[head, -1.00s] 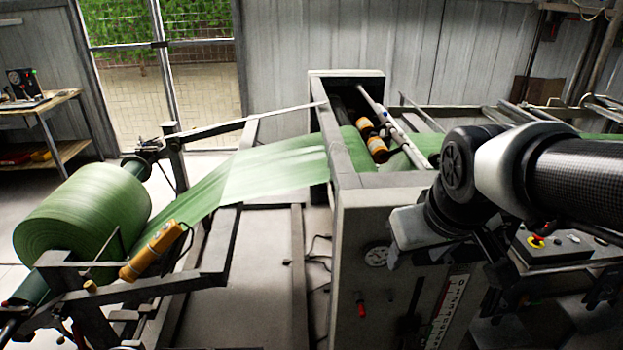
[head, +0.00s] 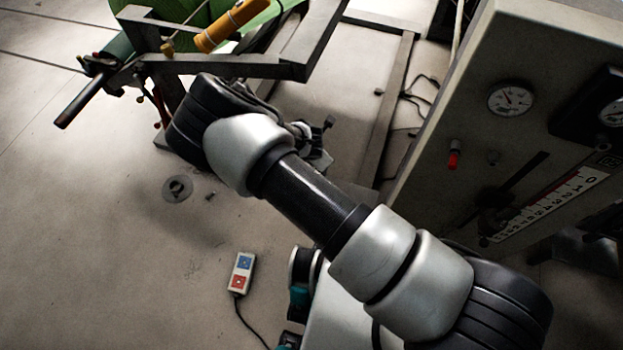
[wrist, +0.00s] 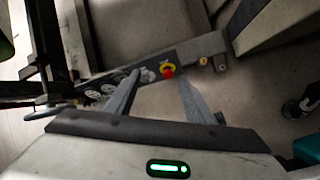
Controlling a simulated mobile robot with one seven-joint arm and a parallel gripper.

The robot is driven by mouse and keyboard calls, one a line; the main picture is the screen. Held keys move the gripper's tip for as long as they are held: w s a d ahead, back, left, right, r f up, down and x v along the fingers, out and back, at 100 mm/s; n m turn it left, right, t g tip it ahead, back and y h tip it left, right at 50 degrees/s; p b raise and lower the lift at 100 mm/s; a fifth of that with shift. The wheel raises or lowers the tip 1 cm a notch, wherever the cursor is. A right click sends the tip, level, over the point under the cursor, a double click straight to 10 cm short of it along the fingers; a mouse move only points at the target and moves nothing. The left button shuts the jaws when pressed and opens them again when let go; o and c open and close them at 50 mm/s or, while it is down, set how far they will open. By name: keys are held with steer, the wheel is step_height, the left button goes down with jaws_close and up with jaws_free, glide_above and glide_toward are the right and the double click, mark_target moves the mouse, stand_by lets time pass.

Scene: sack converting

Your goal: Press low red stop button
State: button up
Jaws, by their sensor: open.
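The low red stop button (wrist: 168,72) shows in the wrist view, a red cap on a yellow collar. It sits on a dark strip on a low grey beam, near other small round fittings. My gripper (wrist: 159,76) is open and empty. In the picture its two fingers lie either side of the button, which shows just beyond the gap between the tips. I cannot tell the distance, and no contact is visible. In the head view my arm hides the button and most of my gripper.
The machine cabinet (head: 440,195) stands at right in the head view, with a gauge (head: 510,99) and a red knob (head: 453,160). The unwind frame (head: 225,66) is at top. A pendant (head: 241,272) with a cable lies on the floor. Floor at left is mostly clear.

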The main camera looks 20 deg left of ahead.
steer(key=s+f+n+b, duration=0.1)
steer(key=s+f+n, duration=0.25)
steer(key=f, duration=0.55)
steer(key=shift+g, duration=0.4)
steer(key=b+x, duration=0.2)
steer(key=x, duration=0.3)
steer(key=b+x, duration=0.2)
steer(key=x, duration=0.4)
steer(key=b+x, duration=0.2)
steer(key=x, duration=0.3)
steer(key=shift+w+a+f, duration=0.1)
steer(key=shift+w+a, duration=0.2)
steer(key=shift+a, duration=0.1)
